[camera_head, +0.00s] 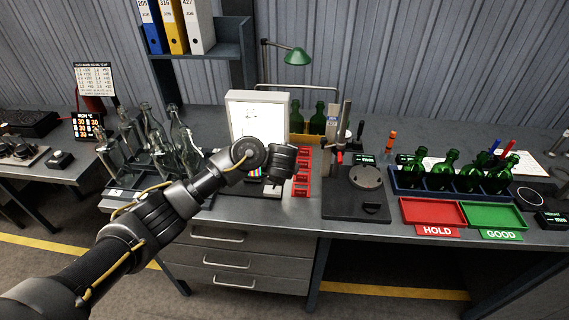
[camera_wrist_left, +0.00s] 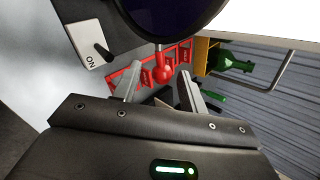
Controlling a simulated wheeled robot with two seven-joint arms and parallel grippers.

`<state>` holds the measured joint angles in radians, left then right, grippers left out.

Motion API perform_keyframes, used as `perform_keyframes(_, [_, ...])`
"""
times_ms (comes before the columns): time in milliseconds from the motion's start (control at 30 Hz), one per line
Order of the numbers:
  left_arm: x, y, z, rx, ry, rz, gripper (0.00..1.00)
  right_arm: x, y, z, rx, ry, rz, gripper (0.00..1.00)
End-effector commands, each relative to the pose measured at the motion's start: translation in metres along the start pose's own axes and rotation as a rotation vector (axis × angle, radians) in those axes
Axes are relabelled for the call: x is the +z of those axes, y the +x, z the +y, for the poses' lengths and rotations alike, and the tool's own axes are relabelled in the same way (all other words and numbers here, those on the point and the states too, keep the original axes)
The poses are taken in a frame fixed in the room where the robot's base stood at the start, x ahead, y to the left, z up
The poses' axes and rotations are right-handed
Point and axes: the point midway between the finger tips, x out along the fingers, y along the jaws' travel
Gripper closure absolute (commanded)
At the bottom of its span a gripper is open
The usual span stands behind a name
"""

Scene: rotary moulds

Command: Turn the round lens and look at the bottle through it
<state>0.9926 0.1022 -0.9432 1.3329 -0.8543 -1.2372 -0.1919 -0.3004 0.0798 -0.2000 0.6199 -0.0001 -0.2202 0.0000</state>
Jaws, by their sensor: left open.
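The round lens (camera_wrist_left: 175,16) shows as a dark disc with a dark rim at the top of the left wrist view. A red ball knob (camera_wrist_left: 163,73) hangs on a short red stem below its rim. My left gripper (camera_wrist_left: 160,84) is open, with the knob between its fingertips and not clamped. In the head view my left gripper (camera_head: 284,165) is in front of the light box (camera_head: 230,107), and the lens is hidden behind my arm there. A green bottle (camera_wrist_left: 232,62) lies across the wrist view, by a yellow crate (camera_wrist_left: 204,55). My right gripper is not in view.
A white ON switch plate (camera_wrist_left: 88,45) is left of the knob. Red racks (camera_head: 302,170) stand right of my gripper. Clear bottles (camera_head: 184,140) stand left; green bottles (camera_head: 443,167) stand right in a blue tray, behind red (camera_head: 432,212) and green (camera_head: 492,215) trays.

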Motion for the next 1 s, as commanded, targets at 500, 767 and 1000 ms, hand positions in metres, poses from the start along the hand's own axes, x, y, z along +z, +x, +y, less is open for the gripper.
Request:
perform_keyframes(500, [-0.001, -0.083, -0.001, 0.0, -0.001, 0.003, 0.58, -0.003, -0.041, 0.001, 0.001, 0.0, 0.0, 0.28])
perform_keyframes(767, [0.0, -0.084, 0.001, 0.001, 0.001, -0.001, 0.58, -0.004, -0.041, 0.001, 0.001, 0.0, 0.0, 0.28])
perform_keyframes(1000, [0.0, -0.084, 0.001, 0.0, 0.001, 0.0, 0.58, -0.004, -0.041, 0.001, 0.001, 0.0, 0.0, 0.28])
